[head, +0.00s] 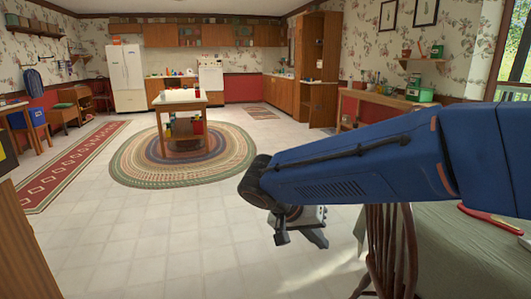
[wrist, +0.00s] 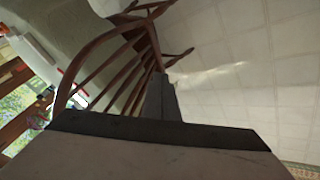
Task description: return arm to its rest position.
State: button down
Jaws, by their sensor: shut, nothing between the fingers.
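My gripper (head: 300,237) hangs at the end of my blue arm in the head view, right of the middle, pointing down above the tiled floor. It is empty. In the wrist view the fingers of my gripper (wrist: 161,98) show together as one dark grey shape, closed with nothing between them. The gripper is just left of a wooden spindle-back chair (head: 390,245), which also shows close by in the wrist view (wrist: 110,62). I cannot tell whether they touch.
A green-covered table (head: 455,265) stands at the right front, with a red-handled item (head: 490,216) on it. A kitchen island (head: 180,97) stands on a round braided rug (head: 130,165). A wooden cabinet edge (head: 25,245) is at left. The tiled floor (head: 150,240) between is clear.

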jog(key=s+d+f+n+t+y, duration=0.1)
jog(key=s+d+f+n+y, duration=0.2)
jog(key=s+d+y, duration=0.4)
jog(key=shift+s+d+f+n+t, duration=0.15)
jog(key=shift+s+d+n+t, duration=0.4)
jog(key=shift+s+d, duration=4.15)
jog(key=shift+s+a, duration=0.65)
